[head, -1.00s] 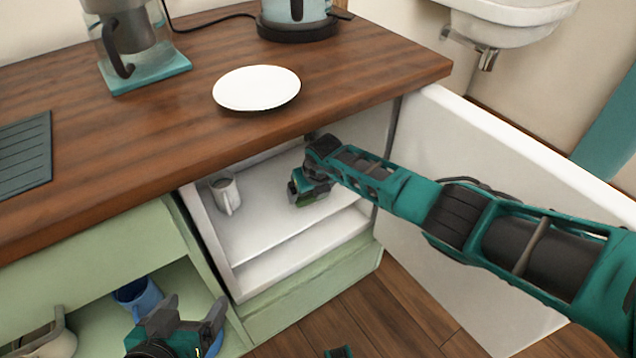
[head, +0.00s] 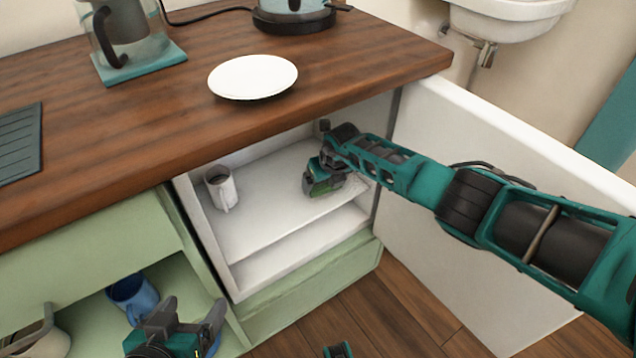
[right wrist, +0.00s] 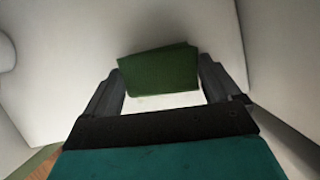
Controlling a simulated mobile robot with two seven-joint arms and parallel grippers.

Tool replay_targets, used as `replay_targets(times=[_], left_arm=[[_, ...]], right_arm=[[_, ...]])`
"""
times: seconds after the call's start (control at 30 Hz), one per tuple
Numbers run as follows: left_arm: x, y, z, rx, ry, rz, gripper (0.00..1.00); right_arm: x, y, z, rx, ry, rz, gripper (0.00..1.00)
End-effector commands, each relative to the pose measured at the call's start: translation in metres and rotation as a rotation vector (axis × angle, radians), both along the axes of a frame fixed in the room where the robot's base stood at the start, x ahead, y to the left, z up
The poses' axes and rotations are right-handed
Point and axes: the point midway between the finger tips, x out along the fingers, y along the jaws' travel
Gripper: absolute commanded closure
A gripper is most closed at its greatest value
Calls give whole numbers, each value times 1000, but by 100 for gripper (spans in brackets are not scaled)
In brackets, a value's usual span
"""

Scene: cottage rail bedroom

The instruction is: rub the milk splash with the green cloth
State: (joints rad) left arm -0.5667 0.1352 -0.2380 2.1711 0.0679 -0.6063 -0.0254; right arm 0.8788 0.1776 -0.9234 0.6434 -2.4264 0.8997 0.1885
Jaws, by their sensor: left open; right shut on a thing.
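The green cloth (right wrist: 158,70) is folded between the fingers of my right gripper (right wrist: 160,88) in the right wrist view. In the head view my right gripper (head: 322,188) is inside the open white compartment under the counter, low over its white shelf (head: 265,215), with a green edge of the cloth showing. I cannot tell whether the cloth touches the shelf. No milk splash can be made out on the white surface; the gripper may hide it. My left gripper (head: 165,325) is open and empty in front of the green cupboard at the lower left.
The compartment's white door (head: 480,190) is swung open to the right. A white plate (head: 253,76) lies on the wooden counter (head: 130,140). A blue mug (head: 135,296) is in the green cupboard.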

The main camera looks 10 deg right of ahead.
Motion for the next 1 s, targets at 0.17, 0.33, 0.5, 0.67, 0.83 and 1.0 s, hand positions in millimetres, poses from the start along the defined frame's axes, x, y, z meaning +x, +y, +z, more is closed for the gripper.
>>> replay_targets(times=[0.17, 0.33, 0.5, 0.67, 0.83, 1.0], left_arm=[[0, 0, 0, 0, 0, 0, 18], [0, 0, 0, 0, 0, 0, 18], [0, 0, 1, 0, 0, 0, 18], [0, 0, 5, 0, 0, 0, 18], [0, 0, 12, 0, 0, 0, 18], [0, 0, 15, 0, 0, 0, 18]], right_arm=[[6, -15, -1, -2, 0, -1, 44], [7, -20, -2, -1, 0, 1, 44], [4, -21, -5, -1, 0, 1, 44], [2, -13, -4, -1, 0, 2, 44], [-3, 1, -5, -1, 1, 3, 44], [-7, 12, -7, 0, 0, 2, 44]])
